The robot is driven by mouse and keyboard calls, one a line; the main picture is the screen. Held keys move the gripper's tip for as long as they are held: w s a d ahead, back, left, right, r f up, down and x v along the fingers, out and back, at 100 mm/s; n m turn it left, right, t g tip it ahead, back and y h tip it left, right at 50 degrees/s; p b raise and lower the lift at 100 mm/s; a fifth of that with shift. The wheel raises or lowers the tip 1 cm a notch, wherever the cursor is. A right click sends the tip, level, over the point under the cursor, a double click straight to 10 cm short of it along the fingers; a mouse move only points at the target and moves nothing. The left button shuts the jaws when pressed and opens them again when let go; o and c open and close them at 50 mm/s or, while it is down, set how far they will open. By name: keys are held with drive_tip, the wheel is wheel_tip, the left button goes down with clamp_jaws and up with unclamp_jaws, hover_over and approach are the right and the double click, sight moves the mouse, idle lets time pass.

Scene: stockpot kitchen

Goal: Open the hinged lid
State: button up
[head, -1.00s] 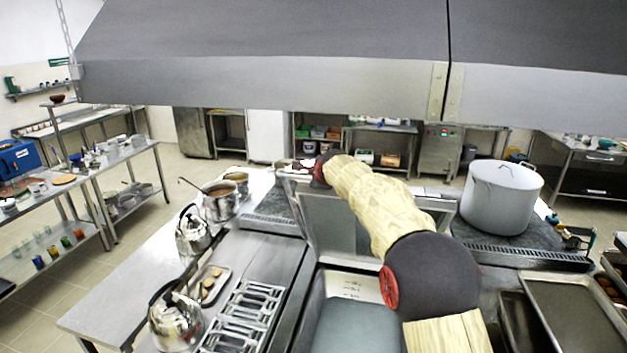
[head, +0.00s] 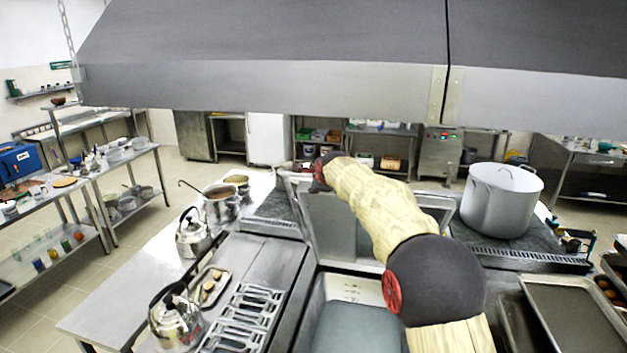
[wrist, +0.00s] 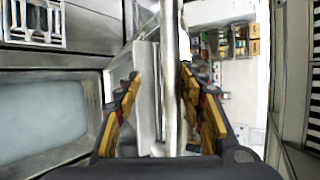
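The hinged lid (head: 336,222) is a flat metal panel. It stands steeply raised at the back of a rectangular pan (head: 355,328) with a blue-grey bottom; the pan also shows at left in the wrist view (wrist: 45,108). My arm reaches across the lid and hides part of it. My gripper (wrist: 160,72) is at the lid's far edge, with its fingers spread. A pale bar (wrist: 170,85), apparently the lid's handle, runs between the fingers, closer to the right one. I cannot tell whether either finger touches it.
A large lidded stockpot (head: 500,200) stands right of the lid. Kettles (head: 177,318), smaller pots (head: 220,204) and a slotted rack (head: 240,318) are on the left. A grey hood (head: 270,85) hangs above. Trays (head: 575,315) lie at the right front.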

drive_tip(key=v, duration=1.1)
drive_tip(key=shift+s+r, duration=0.25)
drive_tip(key=shift+d, duration=0.1)
drive_tip(key=s+d+f+n+g+b, duration=0.2)
drive_tip(key=s+f+n+b, duration=0.4)
drive_tip(key=s+f, duration=0.8)
drive_tip(key=s+d+f+n+g+h+b, duration=0.1)
drive_tip(key=s+d+f+n+b, duration=0.3)
drive_tip(key=s+f+b, duration=0.8)
drive_tip(key=s+d+f+n+g+b, duration=0.3)
drive_tip(key=s+f+n+b, duration=0.6)
drive_tip(key=s+f, duration=0.7)
drive_tip(key=s+d, duration=0.1)
drive_tip(key=s, duration=1)
drive_tip(key=shift+s+f+h+b, duration=0.3)
drive_tip(key=shift+f+h+b, duration=0.1)
